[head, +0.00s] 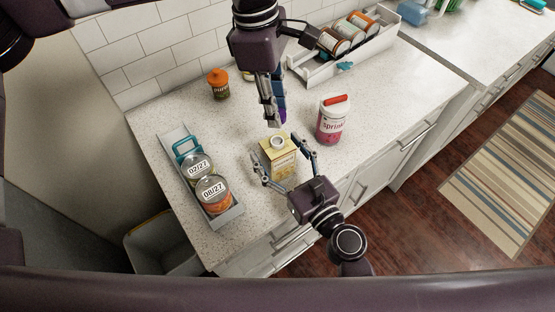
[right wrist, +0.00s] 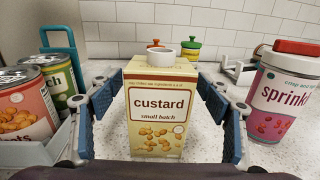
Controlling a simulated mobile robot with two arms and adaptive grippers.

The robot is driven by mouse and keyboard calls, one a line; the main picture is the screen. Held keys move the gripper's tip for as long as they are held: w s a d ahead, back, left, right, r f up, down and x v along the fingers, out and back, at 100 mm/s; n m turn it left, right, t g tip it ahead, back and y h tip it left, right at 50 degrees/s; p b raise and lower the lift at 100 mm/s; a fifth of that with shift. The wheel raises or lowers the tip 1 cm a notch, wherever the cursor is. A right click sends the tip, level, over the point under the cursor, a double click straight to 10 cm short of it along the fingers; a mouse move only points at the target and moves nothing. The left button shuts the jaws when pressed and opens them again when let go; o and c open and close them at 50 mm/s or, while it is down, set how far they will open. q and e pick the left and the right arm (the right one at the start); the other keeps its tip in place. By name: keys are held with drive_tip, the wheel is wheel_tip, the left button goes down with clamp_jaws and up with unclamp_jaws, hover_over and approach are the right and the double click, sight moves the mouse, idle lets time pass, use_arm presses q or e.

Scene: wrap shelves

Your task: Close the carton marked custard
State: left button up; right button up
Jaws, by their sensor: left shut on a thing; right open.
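The cream and yellow custard carton (head: 281,165) stands upright on the counter, and its labelled front shows in the right wrist view (right wrist: 157,120). A white round spout (head: 278,142) stands on its top with no cap on it; it also shows in the right wrist view (right wrist: 160,53). My right gripper (head: 277,153) is open, with one finger on each side of the carton. My left gripper (head: 270,116) is above and behind the carton, shut on a small purple thing (head: 256,116) that its fingers mostly hide; I cannot tell its shape.
A pink and white sprinkles jar (head: 332,122) with a red lid stands right of the carton. A grey tray (head: 228,216) with cans is at left. An orange-lidded jar (head: 218,85) stands behind. A white rack (head: 313,73) with several jars is at the back right.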

drive_tip(key=c, duration=1.8)
use_arm(q)
hover_over(278, 141)
drive_tip(key=shift+a+f, duration=0.15)
drive_tip(key=shift+f, duration=2.35)
use_arm(e)
drive_tip(key=shift+o, duration=0.2)
use_arm(q)
drive_tip(key=shift+f, duration=0.9)
drive_tip(key=shift+f, duration=0.6)
